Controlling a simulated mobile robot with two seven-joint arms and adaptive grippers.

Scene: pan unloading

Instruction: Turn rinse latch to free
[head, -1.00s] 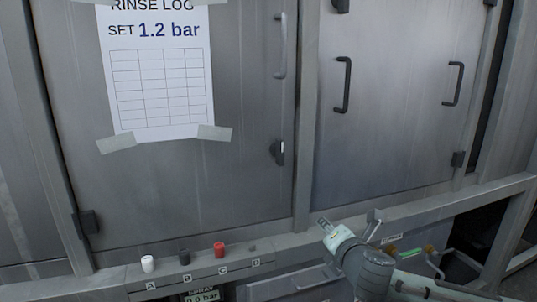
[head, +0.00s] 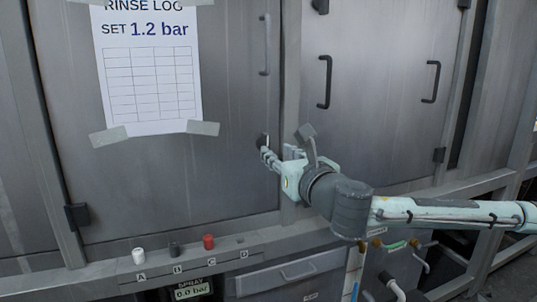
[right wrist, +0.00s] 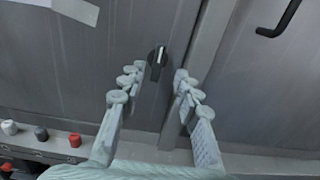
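The rinse latch (right wrist: 157,60) is a small dark knob with a light stripe, on the right edge of the left steel door. In the right wrist view its stripe stands close to upright. My left gripper is not in view.
A paper rinse log (head: 150,80) is taped on the left door. Below are a white knob (head: 138,256), a dark knob (head: 174,249) and a red knob (head: 208,242) on a ledge, with a pressure display (head: 192,291) under them. Door handles (head: 324,82) stick out at the right.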

